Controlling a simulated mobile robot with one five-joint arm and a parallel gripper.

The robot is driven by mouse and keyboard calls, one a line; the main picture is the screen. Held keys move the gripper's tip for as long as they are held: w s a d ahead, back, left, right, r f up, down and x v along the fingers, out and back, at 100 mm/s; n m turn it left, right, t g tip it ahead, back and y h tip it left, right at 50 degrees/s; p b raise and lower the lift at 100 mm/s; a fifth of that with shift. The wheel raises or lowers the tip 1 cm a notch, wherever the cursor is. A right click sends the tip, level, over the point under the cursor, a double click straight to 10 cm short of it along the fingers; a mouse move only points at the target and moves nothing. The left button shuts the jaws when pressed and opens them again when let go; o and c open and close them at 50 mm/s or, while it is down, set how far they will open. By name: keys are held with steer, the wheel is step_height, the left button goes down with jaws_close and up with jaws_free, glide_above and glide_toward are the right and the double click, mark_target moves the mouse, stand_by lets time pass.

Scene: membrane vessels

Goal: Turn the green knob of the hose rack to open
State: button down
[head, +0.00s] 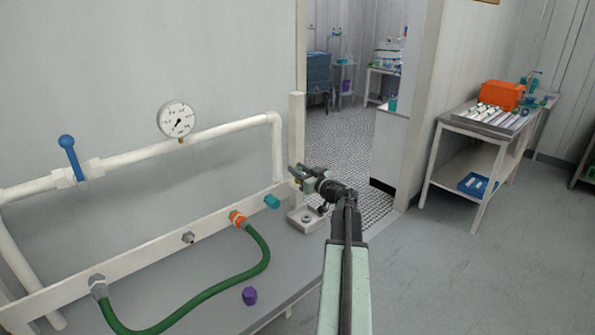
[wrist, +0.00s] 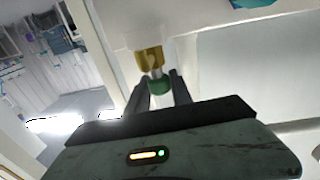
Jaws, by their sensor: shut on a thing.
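The hose rack is a long cream rail (head: 140,258) with fittings, along the wall side of a grey bench. The green knob (wrist: 159,87) is in the wrist view, below a brass fitting (wrist: 149,58) on a pale post (head: 297,135). My gripper (head: 297,173) reaches to the post at the rack's right end. In the wrist view its two dark fingers stand on either side of the green knob, shut on it. In the head view I cannot make out the knob, as my gripper covers that spot.
A green hose (head: 262,262) joins two rail fittings, one orange. A teal fitting (head: 272,201) sits close left of my gripper. A white pipe carries a gauge (head: 176,120) and a blue-handled valve (head: 70,155). A purple piece (head: 250,295) lies on the bench. Floor is clear at right.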

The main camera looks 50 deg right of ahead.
steer(key=shift+y, duration=0.3)
steer(key=c, duration=1.1)
jaws_free()
steer(key=shift+s, duration=0.1)
steer(key=s, duration=0.5)
steer(key=s+a, duration=0.1)
steer(key=s, duration=0.1)
steer(key=shift+s, duration=0.3)
